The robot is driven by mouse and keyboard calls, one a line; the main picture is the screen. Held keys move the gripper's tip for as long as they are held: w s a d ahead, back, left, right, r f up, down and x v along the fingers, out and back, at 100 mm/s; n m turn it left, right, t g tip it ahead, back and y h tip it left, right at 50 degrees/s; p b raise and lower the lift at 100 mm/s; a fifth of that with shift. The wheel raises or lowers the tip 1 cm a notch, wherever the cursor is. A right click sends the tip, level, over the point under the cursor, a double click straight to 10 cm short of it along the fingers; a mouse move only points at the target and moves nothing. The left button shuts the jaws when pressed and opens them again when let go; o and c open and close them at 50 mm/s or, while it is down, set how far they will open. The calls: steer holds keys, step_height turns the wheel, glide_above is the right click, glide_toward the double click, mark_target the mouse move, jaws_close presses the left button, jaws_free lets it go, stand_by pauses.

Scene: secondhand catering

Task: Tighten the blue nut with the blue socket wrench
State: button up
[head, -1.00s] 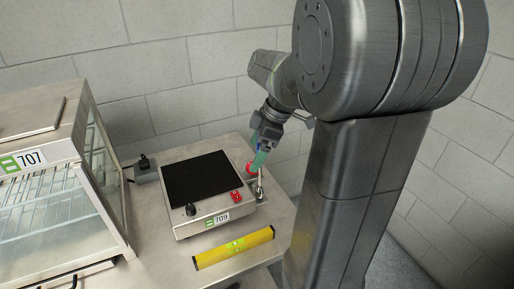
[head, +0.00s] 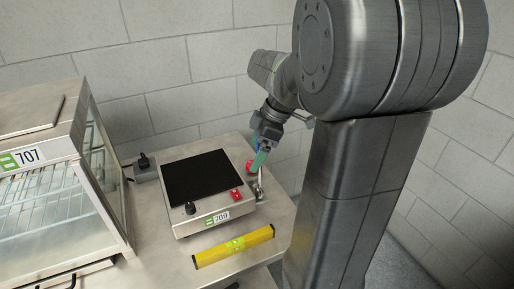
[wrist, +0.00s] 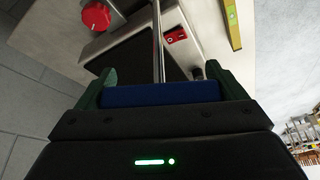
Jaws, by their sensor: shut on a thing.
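My gripper (head: 260,158) is at the far right part of the counter, beside the hot plate unit 709. In the wrist view its green fingers (wrist: 160,82) are shut on the blue handle of the socket wrench (wrist: 160,95). A thin metal shaft runs from the handle away from the camera, toward the counter. The far end of the shaft is out of the wrist view. In the head view, a bright metal piece stands just below the fingers; I cannot tell how much of it is the wrench. I cannot make out the blue nut in either view.
The hot plate unit (head: 182,223) has a red switch (head: 236,195). A red knob (wrist: 96,16) is close to the fingers. A yellow level (head: 233,246) lies at the counter's front. A glass cabinet (head: 100,170) stands left. The wall is close behind.

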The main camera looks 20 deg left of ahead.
steer(key=shift+f, duration=0.15)
stand_by(0.8)
steer(key=m+t, duration=0.1)
steer(key=m, duration=0.2)
steer(key=m+t, duration=0.1)
steer(key=m, duration=0.1)
steer(key=shift+w+m+y, duration=0.2)
steer(key=shift+m+y, duration=0.1)
steer(key=shift+m, duration=0.1)
steer(key=shift+m+t, duration=0.3)
steer(key=shift+m, duration=0.1)
steer(key=m+t, duration=0.1)
steer(key=m, duration=0.1)
steer(key=shift+w+m, duration=0.1)
steer(key=shift+m, duration=0.2)
steer(key=shift+w+m+t+h, duration=0.1)
steer(key=shift+m+t+h, duration=0.3)
steer(key=shift+m, duration=0.8)
